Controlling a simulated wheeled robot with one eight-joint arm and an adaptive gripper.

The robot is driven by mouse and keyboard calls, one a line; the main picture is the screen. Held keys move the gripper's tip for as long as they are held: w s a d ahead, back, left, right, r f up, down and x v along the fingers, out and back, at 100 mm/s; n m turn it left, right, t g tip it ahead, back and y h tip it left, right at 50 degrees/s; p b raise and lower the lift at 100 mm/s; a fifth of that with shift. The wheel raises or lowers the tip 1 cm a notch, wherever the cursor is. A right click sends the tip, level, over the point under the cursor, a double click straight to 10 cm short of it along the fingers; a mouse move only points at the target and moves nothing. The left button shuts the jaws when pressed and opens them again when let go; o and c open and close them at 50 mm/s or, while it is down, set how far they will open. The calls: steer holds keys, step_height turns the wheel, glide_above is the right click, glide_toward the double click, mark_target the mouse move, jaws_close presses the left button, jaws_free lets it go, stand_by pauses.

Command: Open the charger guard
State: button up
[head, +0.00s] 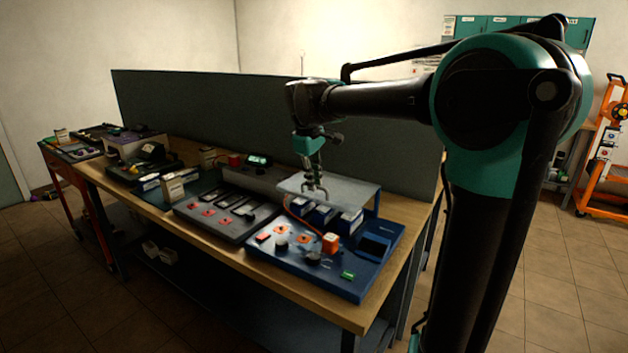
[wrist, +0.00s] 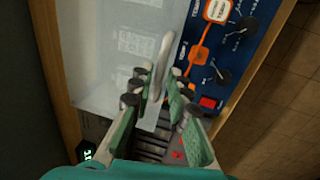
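The charger guard (head: 345,192) is a clear, pale sheet lying roughly level over the back of the blue charger board (head: 340,277). In the wrist view the guard (wrist: 100,65) fills the left half, and a pale upright handle (wrist: 161,66) stands at its right edge. My gripper (head: 316,195) points down at the guard's front left part. In the wrist view my gripper (wrist: 160,85) is open, with the near end of the handle between or just beyond its fingertips. I cannot tell whether the fingers touch it.
Blue-and-white boxes (head: 347,222) sit under the guard. An orange block (head: 330,242) and dark knobs (head: 312,258) are on the board in front. A grey partition (head: 210,112) stands behind the bench.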

jaws_close()
steer(key=shift+r, duration=0.1)
